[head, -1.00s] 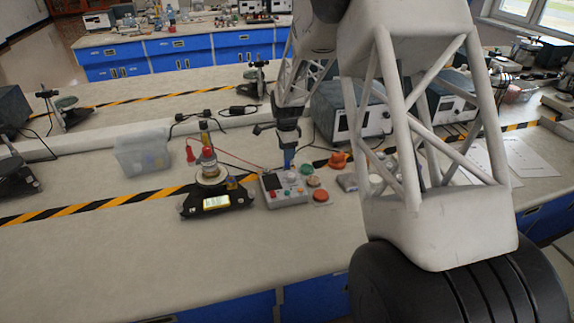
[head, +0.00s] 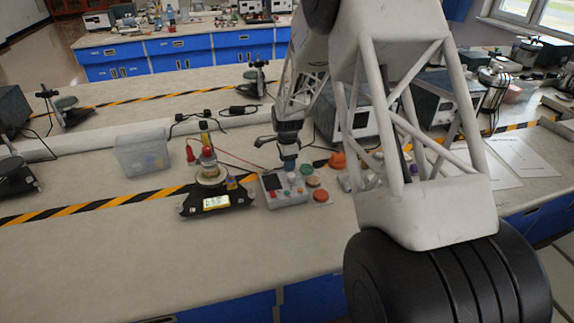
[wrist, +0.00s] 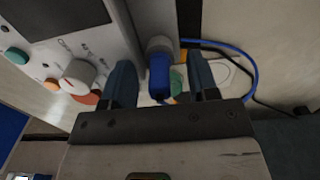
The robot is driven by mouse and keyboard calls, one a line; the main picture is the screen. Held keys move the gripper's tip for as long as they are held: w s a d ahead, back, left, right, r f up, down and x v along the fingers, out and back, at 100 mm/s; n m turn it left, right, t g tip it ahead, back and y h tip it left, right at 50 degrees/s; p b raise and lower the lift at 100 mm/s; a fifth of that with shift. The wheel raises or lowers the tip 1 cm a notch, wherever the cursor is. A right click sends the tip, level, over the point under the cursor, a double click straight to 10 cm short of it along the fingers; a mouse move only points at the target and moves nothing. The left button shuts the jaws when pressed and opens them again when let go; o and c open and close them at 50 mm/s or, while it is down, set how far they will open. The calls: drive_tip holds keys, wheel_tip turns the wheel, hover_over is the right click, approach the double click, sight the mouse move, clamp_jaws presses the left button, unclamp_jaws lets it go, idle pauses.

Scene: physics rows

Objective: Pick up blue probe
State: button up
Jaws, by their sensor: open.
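The blue probe (wrist: 159,76) shows in the wrist view, seated in a grey socket beside the control box, with a blue cable curving off to the right. My gripper (wrist: 162,80) is open, with one dark finger on each side of the probe. I cannot tell whether either finger touches it. In the head view my gripper (head: 289,163) is low over the back of the control box (head: 289,196), and the probe is hidden or too small to tell there. The box carries a dark screen, a white knob (wrist: 79,77) and coloured buttons.
A black stand with a lit display (head: 217,202) and a red probe (head: 190,153) sit left of the box. A clear plastic bin (head: 142,152) is further left. An orange object (head: 338,160) and grey instruments (head: 355,118) are to the right.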

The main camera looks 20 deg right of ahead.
idle(0.3)
clamp_jaws()
drive_tip(key=shift+r, duration=0.1)
drive_tip(key=shift+r, duration=4.9)
drive_tip(key=shift+a, duration=0.15)
drive_tip(key=s+a+r, duration=0.1)
drive_tip(key=s+a, duration=0.3)
drive_tip(key=a, duration=0.6)
drive_tip(key=s+a+r, duration=0.2)
drive_tip(key=s+a, duration=0.1)
drive_tip(key=a, duration=0.7)
drive_tip(key=shift+s+a+r, duration=0.2)
drive_tip(key=shift+s+a, duration=0.15)
drive_tip(key=shift+s, duration=0.05)
